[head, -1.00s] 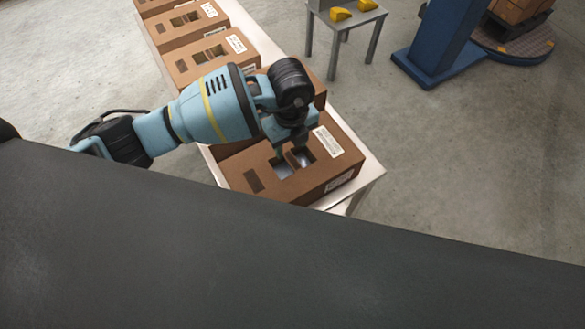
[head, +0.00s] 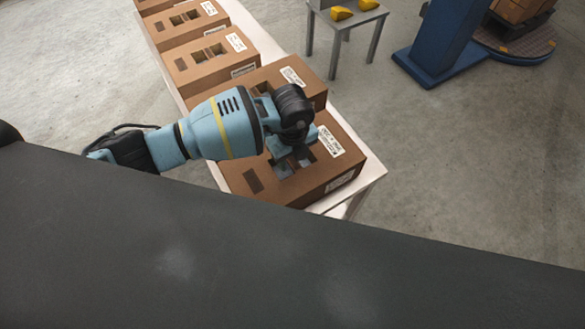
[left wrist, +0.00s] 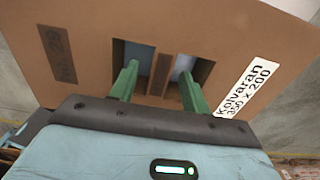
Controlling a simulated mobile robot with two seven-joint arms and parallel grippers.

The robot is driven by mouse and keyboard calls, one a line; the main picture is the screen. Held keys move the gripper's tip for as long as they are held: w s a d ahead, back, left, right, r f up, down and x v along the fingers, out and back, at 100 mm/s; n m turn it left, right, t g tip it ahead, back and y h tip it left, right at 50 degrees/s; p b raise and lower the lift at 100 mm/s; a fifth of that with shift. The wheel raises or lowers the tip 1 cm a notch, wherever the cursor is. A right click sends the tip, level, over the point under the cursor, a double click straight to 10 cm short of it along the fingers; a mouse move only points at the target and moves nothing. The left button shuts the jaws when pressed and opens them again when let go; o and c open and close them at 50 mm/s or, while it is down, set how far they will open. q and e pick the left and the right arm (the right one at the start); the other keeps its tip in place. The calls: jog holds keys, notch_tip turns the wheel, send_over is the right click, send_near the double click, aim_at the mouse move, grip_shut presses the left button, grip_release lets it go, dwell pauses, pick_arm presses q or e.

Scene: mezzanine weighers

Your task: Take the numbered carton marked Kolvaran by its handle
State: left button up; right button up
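The carton marked Kolvaran (head: 318,187) is a brown box at the near end of a row on a pale table. In the left wrist view its top (left wrist: 215,40) shows a white label (left wrist: 245,88) reading "Kolvaran 350 x 200" and a dark number patch, hard to read. Its handle (left wrist: 160,75) is a brown strip between two cut-out openings. My left gripper (head: 291,166) is over this carton, pointing down. In the left wrist view its green fingers (left wrist: 159,72) are open, one on each side of the strip, with gaps between. My right gripper is not in view.
More brown cartons (head: 222,72) with similar openings and labels stand in a row behind. The pale table (head: 366,180) has a narrow bare edge at right. A small grey table (head: 372,18) with yellow objects and a blue column machine (head: 440,45) stand beyond open floor.

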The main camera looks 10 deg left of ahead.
pick_arm(q)
jog(key=c, duration=1)
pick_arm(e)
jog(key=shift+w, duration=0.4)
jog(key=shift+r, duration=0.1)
pick_arm(q)
jog(key=shift+r, duration=0.1)
